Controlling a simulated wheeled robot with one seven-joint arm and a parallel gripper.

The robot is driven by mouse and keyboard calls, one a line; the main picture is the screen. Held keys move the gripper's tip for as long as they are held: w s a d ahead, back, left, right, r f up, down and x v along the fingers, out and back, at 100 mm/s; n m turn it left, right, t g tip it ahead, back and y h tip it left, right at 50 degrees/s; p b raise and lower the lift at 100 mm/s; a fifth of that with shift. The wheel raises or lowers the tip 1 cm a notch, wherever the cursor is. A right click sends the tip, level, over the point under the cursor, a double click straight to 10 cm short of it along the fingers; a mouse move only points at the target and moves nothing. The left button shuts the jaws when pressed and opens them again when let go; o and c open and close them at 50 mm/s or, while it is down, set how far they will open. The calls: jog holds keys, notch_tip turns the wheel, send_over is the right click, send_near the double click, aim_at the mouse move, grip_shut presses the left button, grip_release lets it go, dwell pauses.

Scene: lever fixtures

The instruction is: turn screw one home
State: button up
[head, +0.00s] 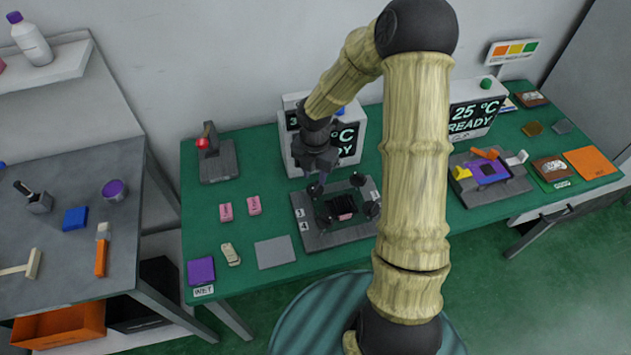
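A dark grey fixture plate (340,239) lies on the green table with several black round-headed screws around a dark square frame. A pink block (346,216) shows inside the frame. Labels 3 and 4 (303,225) show on the plate's left side; no label for screw one is readable. My gripper (316,184) points down at the plate's back left screw (315,190), at or just above its head. I cannot tell whether the fingers touch the screw or are closed on it. My arm hides the area right of the plate.
A red-knobbed lever fixture (217,165) is at the back left, and pink blocks (253,206) lie left of the plate. A purple and yellow fixture (490,172) is at the right.

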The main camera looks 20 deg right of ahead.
aim_at(315, 185)
jog(key=shift+s+f, duration=0.1)
jog(key=shift+f, duration=1.85)
grip_shut()
